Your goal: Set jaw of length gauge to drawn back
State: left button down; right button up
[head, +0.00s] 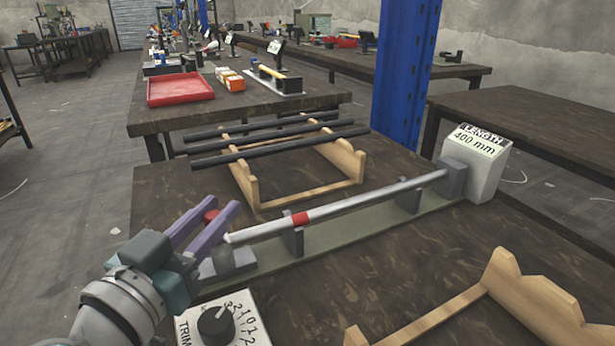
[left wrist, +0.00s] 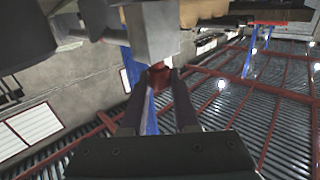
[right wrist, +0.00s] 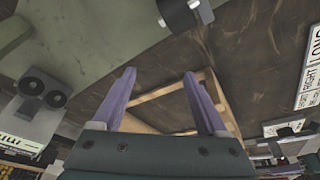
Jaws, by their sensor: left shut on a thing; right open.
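The length gauge has a long green base (head: 350,228), grey supports and a white display box (head: 475,160) reading 400 mm. The grey jaw block (head: 222,262) is at the gauge's left end, close to the rod's pointed tip. My left gripper (head: 212,218) is shut on a red knob (head: 211,214) there; the red knob also shows between the fingers in the left wrist view (left wrist: 158,78), against a grey block (left wrist: 150,30). My right gripper (right wrist: 160,76) is open and empty in the right wrist view.
A wooden rack (head: 345,160) with several dark rods stands behind the gauge. A second wooden rack (head: 530,285) is at front right. A white trim dial box (head: 245,325) stands in front of the jaw. A blue post (head: 405,70) rises behind the table.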

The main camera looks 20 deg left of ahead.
pick_arm(q)
jog(key=s+a+p, duration=0.1)
jog(key=s+a, duration=0.1)
jog(key=s+a+p, duration=0.1)
jog(key=s+a, duration=0.1)
jog(key=s, duration=0.1)
jog(key=shift+s+a, duration=0.1)
jog(key=shift+a, duration=0.15)
pick_arm(e)
jog(key=shift+r, duration=0.95)
jog(key=shift+w+d, duration=0.1)
jog(key=shift+w, duration=0.05)
pick_arm(q)
jog(key=c, duration=1.1)
grip_release()
jog(key=shift+o, duration=0.9)
jog(key=shift+s, duration=0.1)
jog(key=shift+o, duration=1.3)
pick_arm(e)
jog(key=shift+r+p, duration=0.35)
jog(key=shift+r, duration=0.1)
pick_arm(q)
jog(key=s, duration=0.9)
jog(key=shift+s+d, duration=0.4)
